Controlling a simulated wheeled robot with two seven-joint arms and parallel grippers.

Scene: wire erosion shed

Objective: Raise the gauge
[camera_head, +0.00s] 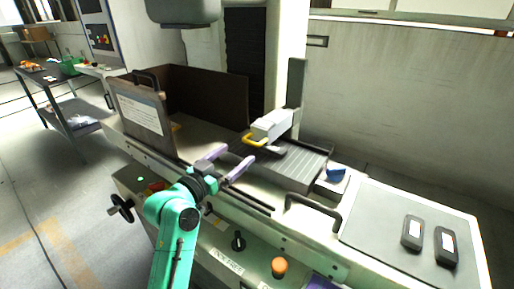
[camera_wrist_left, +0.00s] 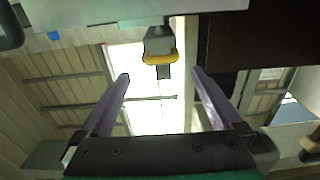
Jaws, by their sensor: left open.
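A white block with a yellow loop-like part (camera_head: 270,126), perhaps the gauge, sits on the machine's work area beyond my left gripper. In the left wrist view a grey and yellow piece (camera_wrist_left: 159,46), which looks like the same thing, is ahead, in line with the gap between the fingers. My left gripper (camera_head: 236,156) is open and empty, its purple fingers pointing toward the block and apart from it. The fingers also show in the wrist view (camera_wrist_left: 160,75), with nothing between them. My right gripper is not in view.
A dark guard panel (camera_head: 205,92) and a sign plate (camera_head: 142,115) stand to the left of the block. A ribbed cover (camera_head: 290,165), a blue piece (camera_head: 336,173) and a black handle (camera_head: 312,207) are to the right. Two black handsets (camera_head: 412,233) lie on the grey panel.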

